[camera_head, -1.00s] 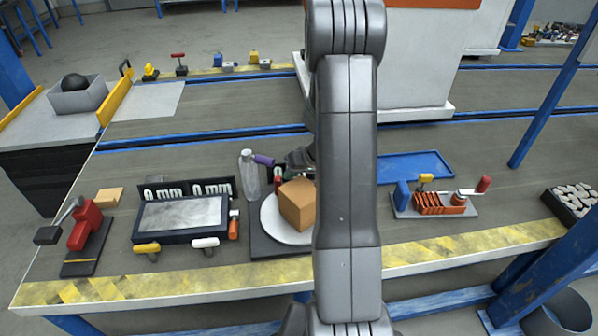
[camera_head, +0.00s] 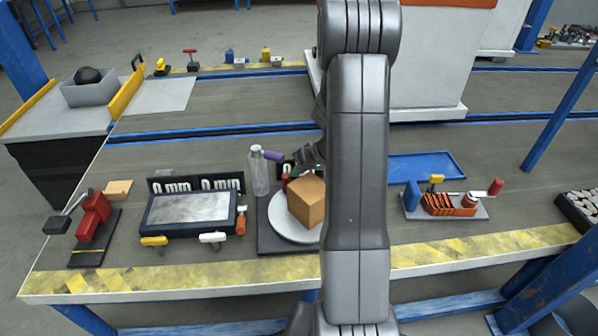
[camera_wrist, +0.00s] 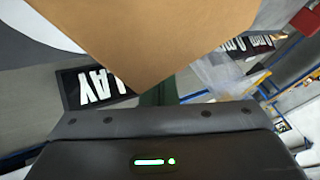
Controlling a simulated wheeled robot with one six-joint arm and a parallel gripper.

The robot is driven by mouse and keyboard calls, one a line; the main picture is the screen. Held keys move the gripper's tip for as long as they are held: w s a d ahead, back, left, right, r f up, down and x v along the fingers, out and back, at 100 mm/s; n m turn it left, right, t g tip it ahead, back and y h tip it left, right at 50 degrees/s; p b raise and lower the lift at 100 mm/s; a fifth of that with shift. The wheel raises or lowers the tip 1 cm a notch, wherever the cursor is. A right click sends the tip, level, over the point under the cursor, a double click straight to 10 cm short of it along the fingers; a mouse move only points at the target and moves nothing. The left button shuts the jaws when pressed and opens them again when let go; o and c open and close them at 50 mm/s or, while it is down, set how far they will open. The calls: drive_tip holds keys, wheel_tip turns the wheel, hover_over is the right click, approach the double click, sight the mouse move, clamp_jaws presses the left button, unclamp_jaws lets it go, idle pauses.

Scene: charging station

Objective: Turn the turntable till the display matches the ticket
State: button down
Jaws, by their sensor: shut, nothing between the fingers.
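The turntable (camera_head: 283,224) is a pale disc on a dark square base, at the front of the bench in the head view. A brown box (camera_head: 306,202) stands on it and also fills the top of the wrist view (camera_wrist: 150,35). A red post (camera_head: 285,182) stands at the disc's back left edge. My gripper (camera_head: 311,153) is shut and empty just behind the box; my arm hides the turntable's right side. A black plate (camera_head: 284,168) with white characters is partly hidden behind the turntable. A black plate in the wrist view reads "LAY" (camera_wrist: 96,86). I cannot make out a ticket.
A clear bottle (camera_head: 259,174) and a purple cylinder (camera_head: 272,155) stand close to my gripper. A grey panel (camera_head: 190,211) with "0 mm" plates is to the left. A blue tray (camera_head: 428,167) and an orange rack fixture (camera_head: 443,205) are to the right.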

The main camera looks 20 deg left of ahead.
sight(287, 175)
drive_tip(key=shift+s+a+f+b, duration=0.1)
drive_tip(key=shift+b, duration=0.2)
drive_tip(key=shift+s+a+n+g+b, duration=0.45)
drive_tip(key=shift+n+g+b, duration=0.25)
drive_tip(key=shift+n+b, duration=0.3)
drive_tip(key=shift+s+a+n+g+b, duration=0.3)
drive_tip(key=shift+s+n+g+b, duration=0.1)
drive_tip(key=shift+n+b, duration=0.25)
drive_tip(key=shift+s+a+n+g+b, duration=0.25)
drive_tip(key=shift+s+n+g+b, duration=0.15)
drive_tip(key=shift+n, duration=0.35)
drive_tip(key=shift+s+h, duration=0.1)
drive_tip(key=shift+h, duration=0.2)
